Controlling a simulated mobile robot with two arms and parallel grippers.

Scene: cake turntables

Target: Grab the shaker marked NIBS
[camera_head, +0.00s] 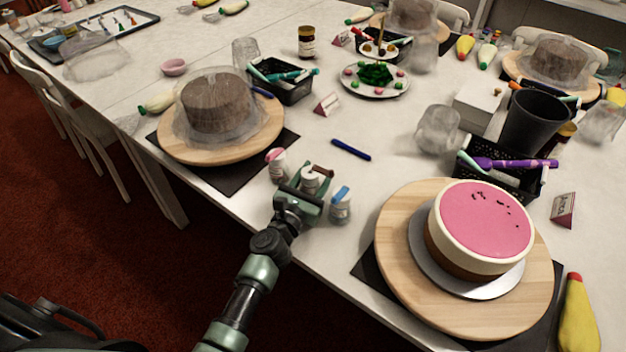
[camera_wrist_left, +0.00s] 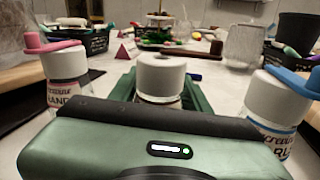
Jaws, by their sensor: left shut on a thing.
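Three small shakers stand in a row near the table's front edge. One with a pink-topped lid (camera_wrist_left: 62,75) shows in the left wrist view with a partly readable label, and in the head view (camera_head: 277,165). One with a blue top (camera_head: 340,207) stands on the other side; its label is also cut off in the left wrist view (camera_wrist_left: 275,105). The middle shaker (camera_head: 310,180) has a white cap (camera_wrist_left: 161,75); its label is hidden, so I cannot read NIBS. My left gripper (camera_head: 309,193) is shut around this middle shaker. My right gripper is out of view.
A pink cake (camera_head: 484,222) on a wooden turntable (camera_head: 400,262) stands to the right. A covered brown cake (camera_head: 217,103) is on another turntable at left. A blue pen (camera_head: 351,149) lies behind the shakers. The neighbouring shakers stand close on both sides of the gripper.

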